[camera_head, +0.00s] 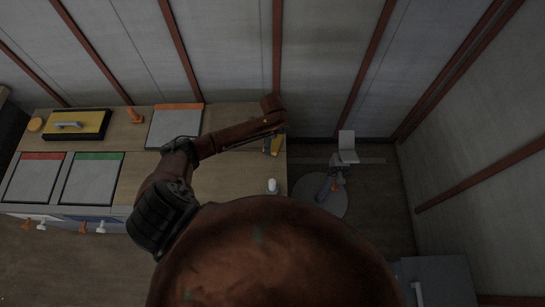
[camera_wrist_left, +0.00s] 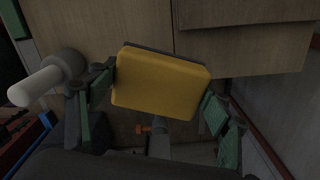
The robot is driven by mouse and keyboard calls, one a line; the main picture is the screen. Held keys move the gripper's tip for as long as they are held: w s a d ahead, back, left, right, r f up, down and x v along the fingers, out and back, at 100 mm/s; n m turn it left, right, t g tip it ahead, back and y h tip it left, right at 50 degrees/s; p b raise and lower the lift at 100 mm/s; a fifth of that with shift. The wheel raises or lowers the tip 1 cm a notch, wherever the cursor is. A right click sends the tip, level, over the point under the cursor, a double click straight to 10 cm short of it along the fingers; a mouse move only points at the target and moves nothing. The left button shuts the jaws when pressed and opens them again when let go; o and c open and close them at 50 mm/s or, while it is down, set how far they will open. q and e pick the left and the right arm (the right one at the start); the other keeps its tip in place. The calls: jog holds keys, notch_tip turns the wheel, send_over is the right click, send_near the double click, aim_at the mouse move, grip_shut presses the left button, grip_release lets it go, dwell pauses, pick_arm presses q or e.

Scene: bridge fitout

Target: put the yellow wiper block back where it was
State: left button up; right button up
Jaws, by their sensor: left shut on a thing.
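The yellow wiper block (camera_wrist_left: 160,84) fills the middle of the left wrist view, slightly tilted, with a dark layer along its upper edge. My left gripper (camera_wrist_left: 158,100) is shut on it, with a green-padded finger at each side. In the head view, a small part of the yellow block (camera_head: 277,146) shows below my left gripper (camera_head: 268,140), at the right end of the wooden bench (camera_head: 228,181). My wrist hides the rest of it. I cannot tell whether the block touches the bench. My right gripper is not in view.
Grey boards with orange (camera_head: 174,130), red (camera_head: 32,180) and green (camera_head: 91,181) edges lie on the bench. A white-topped object (camera_head: 272,186) stands near the right end.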

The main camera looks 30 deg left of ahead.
aim_at(272, 148)
pick_arm(q)
jog(key=f, duration=0.3)
jog(key=f+b, duration=0.1)
jog(key=f, duration=0.1)
jog(key=shift+s+a+f, duration=0.1)
jog(key=shift+s+f, duration=0.1)
jog(key=shift+f, duration=0.55)
notch_tip(272, 148, down, 4)
jog(key=shift+r+b, duration=0.2)
jog(key=shift+b, duration=0.15)
jog(key=shift+f, duration=0.2)
jog(key=shift+r, duration=0.1)
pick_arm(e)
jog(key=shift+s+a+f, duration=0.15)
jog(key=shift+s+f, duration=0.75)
pick_arm(q)
jog(key=shift+f, duration=0.2)
jog(key=o, duration=1.1)
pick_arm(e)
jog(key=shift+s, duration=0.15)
